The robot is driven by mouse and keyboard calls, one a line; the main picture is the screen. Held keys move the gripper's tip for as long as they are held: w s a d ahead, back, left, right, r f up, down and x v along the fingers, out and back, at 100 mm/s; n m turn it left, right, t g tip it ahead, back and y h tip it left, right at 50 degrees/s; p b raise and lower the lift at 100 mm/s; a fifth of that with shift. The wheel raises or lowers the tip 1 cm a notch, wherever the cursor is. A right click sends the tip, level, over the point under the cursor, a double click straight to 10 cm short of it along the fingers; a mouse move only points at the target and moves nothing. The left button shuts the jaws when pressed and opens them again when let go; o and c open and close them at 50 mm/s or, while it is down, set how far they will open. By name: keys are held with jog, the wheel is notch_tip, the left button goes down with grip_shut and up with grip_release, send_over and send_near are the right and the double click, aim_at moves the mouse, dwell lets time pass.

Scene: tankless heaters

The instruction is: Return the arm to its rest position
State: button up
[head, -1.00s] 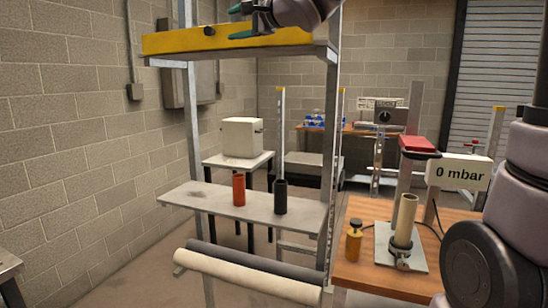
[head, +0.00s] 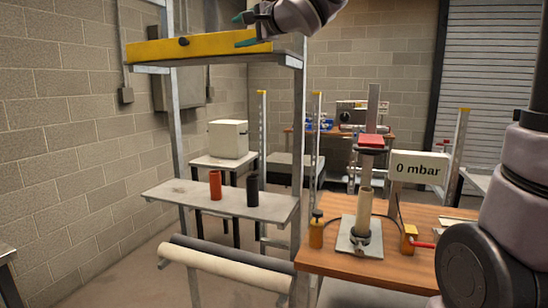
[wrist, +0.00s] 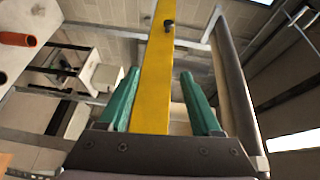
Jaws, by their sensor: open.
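My gripper (head: 246,28) is at the top of the head view, by the front of the upper shelf that carries a long yellow bar (head: 205,48). In the wrist view my gripper (wrist: 160,95) shows two green fingers spread apart. Nothing is clamped. My arm's upper links rise along the right edge of the head view, and its middle stretch is out of frame.
The lower shelf (head: 180,200) holds an orange tube (head: 215,185) and a black tube (head: 252,190). Rolls (head: 225,268) hang below it. A wooden bench (head: 420,240) at right carries a stand with a pale tube (head: 365,207) and a "0 mbar" sign (head: 419,169). A rack post (head: 299,130) stands between.

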jog(key=s+d+f+h, duration=0.2)
jog(key=d+f+h, duration=0.1)
jog(key=d, duration=0.5)
jog(key=s+d+f+h, duration=0.1)
jog(key=d+f+h, duration=0.25)
jog(key=d, duration=0.55)
jog(key=s+d+f+h, duration=0.2)
jog(key=d+f+h, duration=0.15)
jog(key=d, duration=0.45)
jog(key=s+d+f+n+g, duration=0.2)
jog(key=s+d+f+g, duration=0.1)
jog(key=s+f, duration=0.3)
jog(key=s+d+f+n+g, duration=0.2)
jog(key=s+d+f, duration=0.3)
jog(key=s, duration=0.6)
jog(key=shift+d+f+n+g, duration=0.2)
jog(key=shift+f+n+g, duration=0.1)
jog(key=shift+f+g, duration=0.15)
jog(key=shift+w, duration=0.1)
